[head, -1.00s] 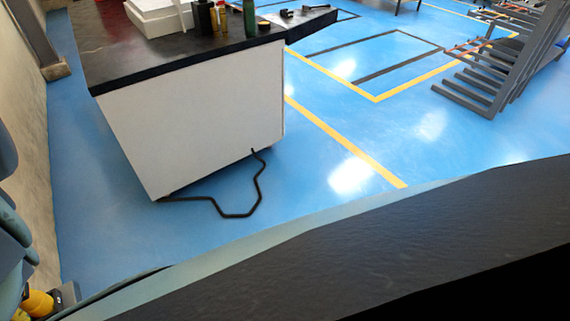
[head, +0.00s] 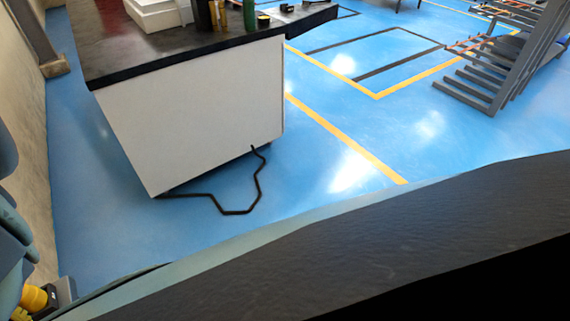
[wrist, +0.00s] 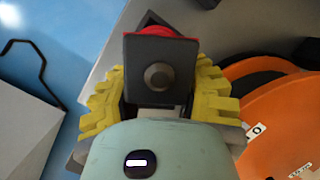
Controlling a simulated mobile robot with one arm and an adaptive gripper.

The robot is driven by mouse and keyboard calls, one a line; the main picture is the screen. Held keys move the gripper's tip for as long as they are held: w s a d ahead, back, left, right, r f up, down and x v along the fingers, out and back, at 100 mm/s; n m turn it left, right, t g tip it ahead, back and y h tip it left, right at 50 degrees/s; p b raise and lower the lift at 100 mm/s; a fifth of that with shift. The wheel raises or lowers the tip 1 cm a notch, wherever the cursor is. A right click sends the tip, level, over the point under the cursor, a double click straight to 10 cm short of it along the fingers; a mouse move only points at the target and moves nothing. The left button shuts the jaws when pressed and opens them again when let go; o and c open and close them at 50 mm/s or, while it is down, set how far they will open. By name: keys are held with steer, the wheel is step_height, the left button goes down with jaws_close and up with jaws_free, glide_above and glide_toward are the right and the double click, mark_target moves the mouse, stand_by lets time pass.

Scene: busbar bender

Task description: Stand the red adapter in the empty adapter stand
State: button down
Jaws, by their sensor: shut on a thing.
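My gripper (wrist: 158,88) has yellow ribbed fingers on both sides of a dark grey block with a round recess in its face. Red shows along the top edge of this block, which appears to be the red adapter (wrist: 152,31). The fingers are shut on it. In the head view my gripper (head: 36,299) is only partly seen at the lower left corner, with a dark piece beside the yellow. I cannot make out an empty adapter stand in either view.
Orange discs (wrist: 268,112) lie close at the right in the wrist view, by a pale grey surface. A black-topped white cabinet (head: 195,115) stands ahead with bottles and boxes on it. A black cable (head: 236,212) lies on the blue floor. A grey rack (head: 500,75) stands far right.

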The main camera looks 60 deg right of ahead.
steer(key=shift+f, duration=0.25)
steer(key=shift+c, duration=2.4)
jaws_free()
steer(key=v, duration=1.2)
steer(key=shift+d, duration=0.1)
